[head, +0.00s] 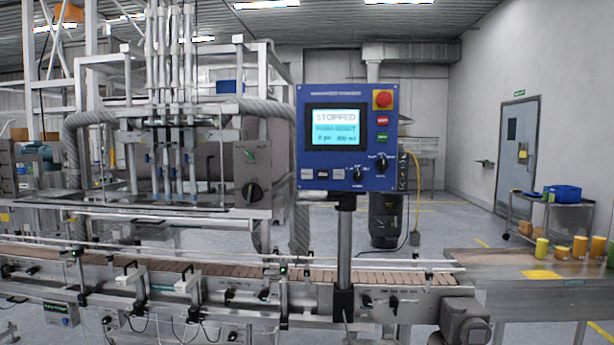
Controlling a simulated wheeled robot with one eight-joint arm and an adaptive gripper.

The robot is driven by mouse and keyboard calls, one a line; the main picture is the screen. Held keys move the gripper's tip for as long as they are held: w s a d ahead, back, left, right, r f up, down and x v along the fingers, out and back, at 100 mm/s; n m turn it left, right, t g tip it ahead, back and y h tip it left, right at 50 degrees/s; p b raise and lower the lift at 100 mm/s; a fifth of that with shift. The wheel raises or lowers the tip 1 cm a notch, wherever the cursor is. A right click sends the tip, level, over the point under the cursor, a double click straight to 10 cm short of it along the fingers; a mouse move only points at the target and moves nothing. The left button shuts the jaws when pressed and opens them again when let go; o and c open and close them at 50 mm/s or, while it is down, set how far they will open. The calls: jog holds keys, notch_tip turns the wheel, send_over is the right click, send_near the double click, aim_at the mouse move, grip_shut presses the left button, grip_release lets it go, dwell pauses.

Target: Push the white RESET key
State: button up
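The blue control panel (346,100) faces me on a grey post (345,240) near the middle of the head view. Its lit screen (336,126) reads STOPPED on top; the smaller lines are hard to read. A row of small keys sits below the screen: a pale key (307,174) at left, a dark key (322,174) in the middle and another pale key (338,174) at right. Their labels are too small to read, so I cannot tell which one is RESET. My gripper is not in view.
A red mushroom button (382,99), a red key (382,121), a green key (382,137) and black knobs (358,174) share the panel. The conveyor (370,278) runs in front, below the panel. The filler frame (278,90) stands left. Cups (579,246) are at right.

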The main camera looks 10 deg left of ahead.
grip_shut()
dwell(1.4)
